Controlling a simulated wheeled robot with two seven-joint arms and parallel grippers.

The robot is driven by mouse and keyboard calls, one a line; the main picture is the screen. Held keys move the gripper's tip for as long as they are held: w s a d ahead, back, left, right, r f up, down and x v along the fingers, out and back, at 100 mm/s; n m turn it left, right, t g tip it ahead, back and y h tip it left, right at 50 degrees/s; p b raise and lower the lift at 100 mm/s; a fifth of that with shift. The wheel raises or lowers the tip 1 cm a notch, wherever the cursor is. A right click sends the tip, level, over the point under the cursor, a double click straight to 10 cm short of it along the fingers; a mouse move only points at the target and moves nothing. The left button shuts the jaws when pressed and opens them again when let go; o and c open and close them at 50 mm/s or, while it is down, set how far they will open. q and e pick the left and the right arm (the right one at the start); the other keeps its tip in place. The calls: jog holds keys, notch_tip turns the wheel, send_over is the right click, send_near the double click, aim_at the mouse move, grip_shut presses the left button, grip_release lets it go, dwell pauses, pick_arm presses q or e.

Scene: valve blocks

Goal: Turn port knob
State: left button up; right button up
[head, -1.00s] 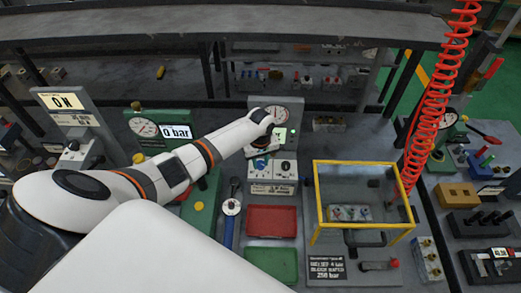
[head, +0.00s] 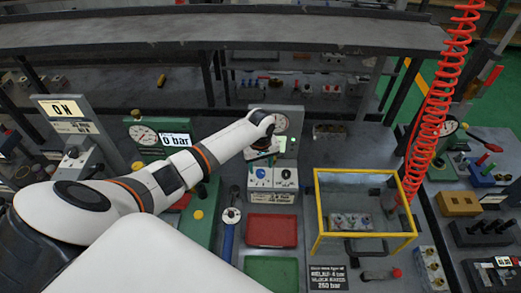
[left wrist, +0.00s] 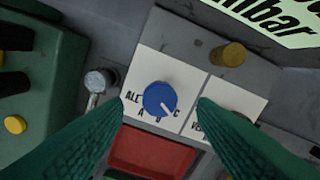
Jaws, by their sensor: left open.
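The port knob is a round blue knob (head: 260,173) on a white panel at the front of a grey valve block. It also shows in the left wrist view (left wrist: 160,98), with the labels ALL, A, B and C around its lower side. Its white mark points to the lower right, towards C. My left gripper (left wrist: 161,104) has two green fingers, open, one on each side of the knob in the picture, with nothing held. Contact with the knob cannot be told. In the head view the arm's wrist covers part of the block above the knob.
A second knob (head: 286,174) sits just right of the blue one. A red tray (head: 271,231) and a green tray (head: 271,271) lie in front. A yellow-framed clear box (head: 316,207) is at the right, near a red coiled hose (head: 431,110).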

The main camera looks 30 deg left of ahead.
aim_at(261, 172)
pick_arm(q)
notch_tip(261, 172, up, 9)
jog(key=b, duration=0.2)
jog(key=shift+r, duration=0.15)
dwell(0.5)
